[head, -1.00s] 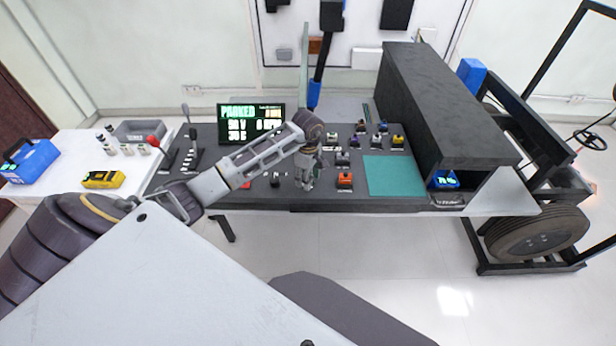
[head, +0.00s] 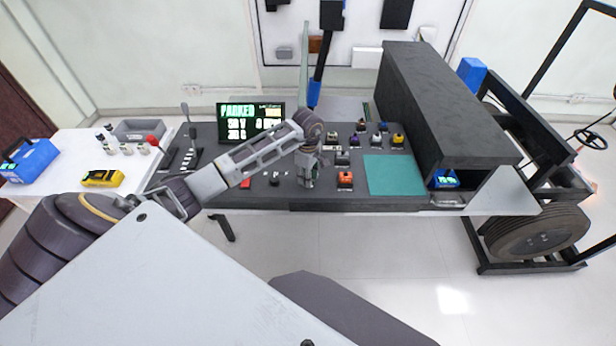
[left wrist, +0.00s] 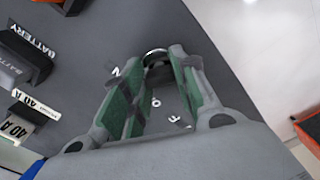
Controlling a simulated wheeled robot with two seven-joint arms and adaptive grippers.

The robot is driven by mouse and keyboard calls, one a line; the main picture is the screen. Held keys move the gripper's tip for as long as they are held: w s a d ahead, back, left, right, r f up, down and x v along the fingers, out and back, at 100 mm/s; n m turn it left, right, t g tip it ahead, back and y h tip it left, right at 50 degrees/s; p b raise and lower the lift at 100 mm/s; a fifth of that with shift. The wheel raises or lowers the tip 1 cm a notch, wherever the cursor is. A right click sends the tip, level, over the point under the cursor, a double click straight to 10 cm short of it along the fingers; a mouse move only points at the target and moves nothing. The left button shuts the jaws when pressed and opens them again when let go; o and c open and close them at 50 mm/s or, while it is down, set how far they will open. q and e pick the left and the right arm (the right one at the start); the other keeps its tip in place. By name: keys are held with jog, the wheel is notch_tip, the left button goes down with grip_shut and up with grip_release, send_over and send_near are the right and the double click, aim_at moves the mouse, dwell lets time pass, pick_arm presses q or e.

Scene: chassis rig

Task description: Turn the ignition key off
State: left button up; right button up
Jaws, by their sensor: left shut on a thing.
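My left gripper (head: 308,184) reaches down to the dark control panel (head: 225,180), near its front edge. In the left wrist view its two green-padded fingers (left wrist: 157,98) stand on either side of a dark round part with a pale rim, the ignition key (left wrist: 157,62), and are shut on it. White letters on the panel show around and between the fingers, partly hidden, so the key's exact angle cannot be told. In the head view the gripper hides the key. My right gripper is not in view.
An orange-topped switch (head: 345,178) stands just right of the gripper, with several more switches behind. A teal mat (head: 394,175) lies further right beside a black housing (head: 440,95). The display (head: 250,122) reads PARKED. A red-knobbed lever (head: 153,141) is at the left.

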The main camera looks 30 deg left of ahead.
pick_arm(q)
jog(key=shift+a, duration=0.1)
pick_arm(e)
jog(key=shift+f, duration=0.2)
pick_arm(q)
jog(key=shift+n+b, duration=0.4)
jog(key=shift+n, duration=0.1)
jog(key=shift+n+b, duration=0.4)
jog(key=shift+n, duration=0.6)
jog(key=shift+n+b, duration=0.3)
jog(key=shift+n, duration=0.8)
jog(key=n, duration=0.2)
jog(key=shift+n, duration=0.3)
jog(key=shift+n+b, duration=0.45)
jog(key=shift+n, duration=1.35)
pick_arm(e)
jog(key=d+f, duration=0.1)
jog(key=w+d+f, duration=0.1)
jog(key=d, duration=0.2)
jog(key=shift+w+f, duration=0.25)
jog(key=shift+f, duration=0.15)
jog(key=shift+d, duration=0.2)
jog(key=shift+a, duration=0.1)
